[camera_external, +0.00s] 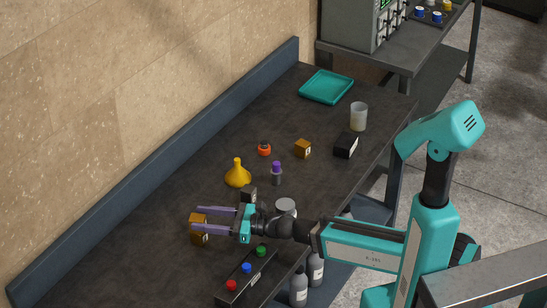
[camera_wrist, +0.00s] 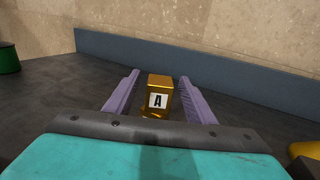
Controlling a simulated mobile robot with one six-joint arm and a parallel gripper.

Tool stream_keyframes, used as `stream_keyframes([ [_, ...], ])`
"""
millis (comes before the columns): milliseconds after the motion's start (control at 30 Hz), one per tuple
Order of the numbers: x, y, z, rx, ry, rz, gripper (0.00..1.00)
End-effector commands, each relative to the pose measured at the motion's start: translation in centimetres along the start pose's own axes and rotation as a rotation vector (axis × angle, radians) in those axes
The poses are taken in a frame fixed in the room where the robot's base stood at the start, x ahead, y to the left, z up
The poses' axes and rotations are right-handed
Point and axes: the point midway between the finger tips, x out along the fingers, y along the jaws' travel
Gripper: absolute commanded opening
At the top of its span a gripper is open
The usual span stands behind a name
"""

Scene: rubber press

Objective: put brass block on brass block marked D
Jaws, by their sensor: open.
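A brass block marked A (camera_wrist: 158,97) stands upright on the table in the wrist view, in line with the gap between my fingers. In the external view, this brass block (camera_external: 199,239) is at the front left, partly hidden behind a finger. My gripper (camera_external: 196,218) is open, with its two purple fingers low over the table and reaching to the block. The fingers also show on both sides of the block in the wrist view (camera_wrist: 160,80); contact cannot be told. Another brass block (camera_external: 302,148) with a white label stands farther back; its letter is too small to read.
A yellow funnel (camera_external: 237,174), a purple-capped bottle (camera_external: 276,174) and a red-orange object (camera_external: 264,149) stand between the blocks. A black box (camera_external: 346,145) and a cup (camera_external: 359,117) are right of the far block. A button box (camera_external: 246,277) lies near my gripper.

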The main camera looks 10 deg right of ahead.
Motion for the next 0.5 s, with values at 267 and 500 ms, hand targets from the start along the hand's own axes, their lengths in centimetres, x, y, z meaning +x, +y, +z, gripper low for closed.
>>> stream_keyframes([
  [267, -0.24, 0.06, 0.27, 0.003, 0.003, 0.007, 0.50],
  [500, -0.53, 0.10, 0.23, 0.003, 0.004, 0.010, 0.50],
])
